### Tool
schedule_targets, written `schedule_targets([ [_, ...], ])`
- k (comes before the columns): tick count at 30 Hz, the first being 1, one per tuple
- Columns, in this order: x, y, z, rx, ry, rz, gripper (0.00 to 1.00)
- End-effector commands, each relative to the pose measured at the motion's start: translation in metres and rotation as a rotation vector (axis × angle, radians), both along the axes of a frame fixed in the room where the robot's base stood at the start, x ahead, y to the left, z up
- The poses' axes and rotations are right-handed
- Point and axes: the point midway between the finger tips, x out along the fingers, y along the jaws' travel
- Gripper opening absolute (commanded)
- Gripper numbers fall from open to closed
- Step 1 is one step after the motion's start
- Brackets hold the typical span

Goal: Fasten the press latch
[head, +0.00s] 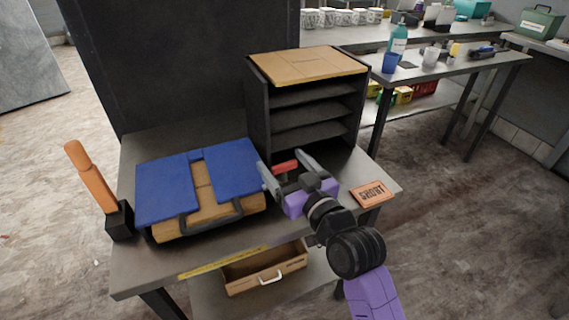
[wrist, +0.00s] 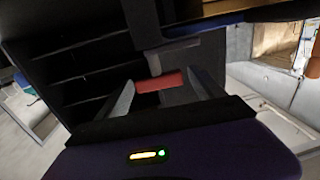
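A blue-and-tan case (head: 230,168) with a dark handle lies on the grey table, on the left. A small red bar (head: 285,167), which may be the latch's grip, shows between the case and the black shelf unit. In the wrist view the red bar (wrist: 161,82) sits below a dark grey bracket (wrist: 170,56), between my fingertips. My gripper (head: 287,172) has its fingers spread, one at either end of the bar. It also shows in the wrist view (wrist: 161,88). Whether the fingers touch the bar is not clear.
A black shelf unit (head: 254,110) with a tan top stands behind my gripper. An orange-handled lever (head: 91,178) stands in a black base on the left. An orange sign (head: 372,193) lies to the right. An open drawer (head: 265,272) juts out below the tabletop.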

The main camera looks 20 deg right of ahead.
Motion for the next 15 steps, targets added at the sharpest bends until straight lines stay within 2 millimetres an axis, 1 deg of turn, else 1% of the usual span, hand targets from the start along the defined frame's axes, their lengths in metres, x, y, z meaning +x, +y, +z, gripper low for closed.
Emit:
schedule_targets([
  [1,-0.0001,0.0,0.0,0.0,0.0,0.0,0.66],
  [5,-0.0002,0.0,0.0,0.0,0.0,0.0,0.41],
  [6,-0.0002,0.0,0.0,0.0,0.0,0.0,0.33],
  [8,-0.0003,0.0,0.0,0.0,0.0,0.0,0.21],
  [9,-0.0003,0.0,0.0,0.0,0.0,0.0,0.18],
  [15,0.0007,-0.0011,0.0036,0.006,0.006,-0.021,0.18],
])
